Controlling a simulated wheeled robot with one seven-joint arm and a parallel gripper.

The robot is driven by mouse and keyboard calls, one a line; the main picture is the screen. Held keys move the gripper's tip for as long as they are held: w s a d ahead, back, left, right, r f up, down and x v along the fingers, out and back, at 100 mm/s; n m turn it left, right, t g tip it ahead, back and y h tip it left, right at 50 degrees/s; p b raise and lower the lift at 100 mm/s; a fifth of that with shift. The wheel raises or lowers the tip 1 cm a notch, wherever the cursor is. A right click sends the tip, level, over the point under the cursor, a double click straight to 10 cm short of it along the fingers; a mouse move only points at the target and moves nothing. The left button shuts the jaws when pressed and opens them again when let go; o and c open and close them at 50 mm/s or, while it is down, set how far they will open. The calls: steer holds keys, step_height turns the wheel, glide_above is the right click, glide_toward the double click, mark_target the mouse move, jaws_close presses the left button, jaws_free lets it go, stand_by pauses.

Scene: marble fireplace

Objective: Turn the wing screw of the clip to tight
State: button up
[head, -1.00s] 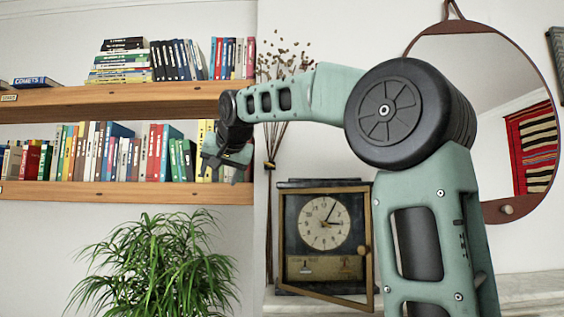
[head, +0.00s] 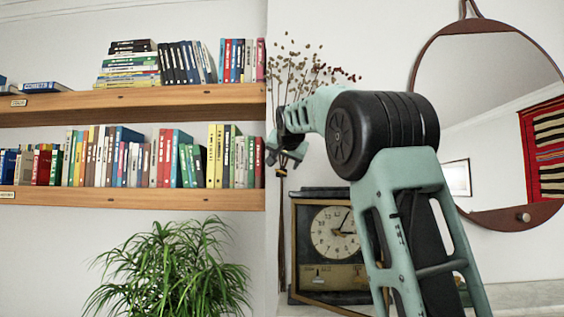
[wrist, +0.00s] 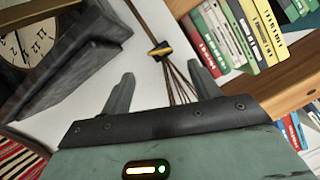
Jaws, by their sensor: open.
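In the wrist view a small black and yellow clip (wrist: 160,51) sits around a bundle of thin dried stems (wrist: 179,85). Its wing screw is too small to make out, so I cannot tell how it is turned. My gripper (wrist: 160,68) is open and empty. Its two fingers stand apart, with the clip beyond and between their tips, not touching. In the head view my gripper (head: 281,171) is small, in front of the stems (head: 282,225) between the shelves and the clock. The clip cannot be made out there.
The clock (head: 334,232) in its dark case stands right of the stems, its framed door open. Wooden shelves (head: 130,201) with books end close on the left. A round mirror (head: 480,90) hangs at right. A leafy plant (head: 170,270) is below the shelves.

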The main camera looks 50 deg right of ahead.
mark_target(281, 172)
steer(key=p+x, duration=0.2)
steer(key=x, duration=0.4)
steer(key=shift+w+d+p, duration=0.15)
steer(key=shift+w+p, duration=0.15)
steer(key=shift+p, duration=0.05)
steer(key=shift+f, duration=0.1)
steer(key=c, duration=1)
